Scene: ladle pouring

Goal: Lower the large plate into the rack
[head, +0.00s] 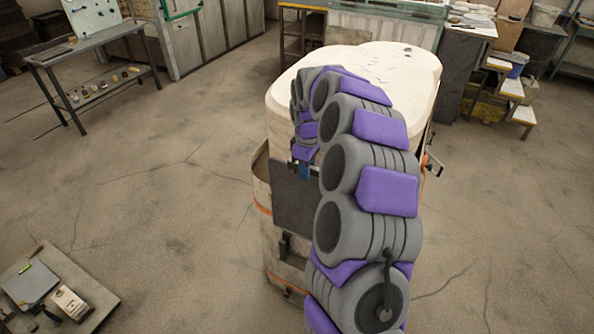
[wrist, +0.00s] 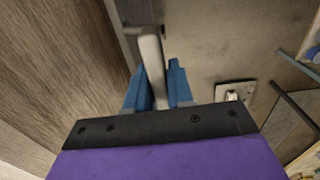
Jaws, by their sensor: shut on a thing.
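My gripper (wrist: 156,78) has blue fingers on both sides of a pale, narrow bar (wrist: 150,48) in the wrist view and is shut on it. In the head view my gripper (head: 303,170) is small and partly hidden by my arm. It is at the front of a large cream rounded body (head: 290,95), near a dark grey panel (head: 295,200).
A metal table (head: 95,60) stands at the back left. A low board with small things (head: 75,285) lies at the lower left. A step stand (head: 510,88) is at the back right. The concrete floor (head: 170,200) to the left is clear.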

